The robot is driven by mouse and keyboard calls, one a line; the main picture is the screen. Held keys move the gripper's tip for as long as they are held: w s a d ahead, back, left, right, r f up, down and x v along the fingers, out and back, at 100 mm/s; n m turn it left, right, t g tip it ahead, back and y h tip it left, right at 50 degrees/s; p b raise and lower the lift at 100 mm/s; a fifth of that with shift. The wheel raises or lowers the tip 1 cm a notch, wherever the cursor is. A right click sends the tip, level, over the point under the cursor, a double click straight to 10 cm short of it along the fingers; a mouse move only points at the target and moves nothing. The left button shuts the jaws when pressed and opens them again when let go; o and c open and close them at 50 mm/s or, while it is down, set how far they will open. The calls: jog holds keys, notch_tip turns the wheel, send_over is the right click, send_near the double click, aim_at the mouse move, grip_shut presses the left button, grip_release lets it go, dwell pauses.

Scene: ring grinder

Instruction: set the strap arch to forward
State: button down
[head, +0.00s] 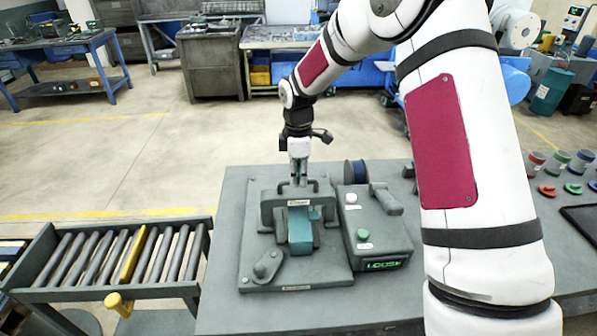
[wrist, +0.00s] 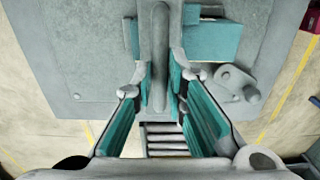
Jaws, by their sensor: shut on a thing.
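The grey strap arch (head: 270,209) spans a teal block (head: 301,238) on a grey base plate (head: 318,275). A raised bar handle runs along the arch's top. My gripper (head: 299,182) reaches down from above and is shut on this handle. In the wrist view the handle (wrist: 160,45) lies between the teal pads of my gripper (wrist: 161,82), and the teal block (wrist: 211,42) shows beside the arch. The fingers and wrist hide part of the handle in the head view. I cannot tell clearly which way the arch leans.
A control box (head: 378,225) stands right of the plate, its display reading "LOOSE". A crank lever (head: 267,266) sits at the plate's front left. A dark blue spool (head: 355,172) stands behind the box. A roller conveyor (head: 120,258) is left of the table. Coloured cups stand at right.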

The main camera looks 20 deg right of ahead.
jog(key=shift+s+a, duration=0.1)
jog(key=shift+s, duration=0.2)
jog(key=c, duration=1.6)
grip_release()
jog(key=shift+s, duration=0.1)
jog(key=shift+w+r, duration=0.2)
jog(key=shift+r, duration=0.1)
notch_tip(320, 180, up, 11)
jog(key=shift+r, duration=0.2)
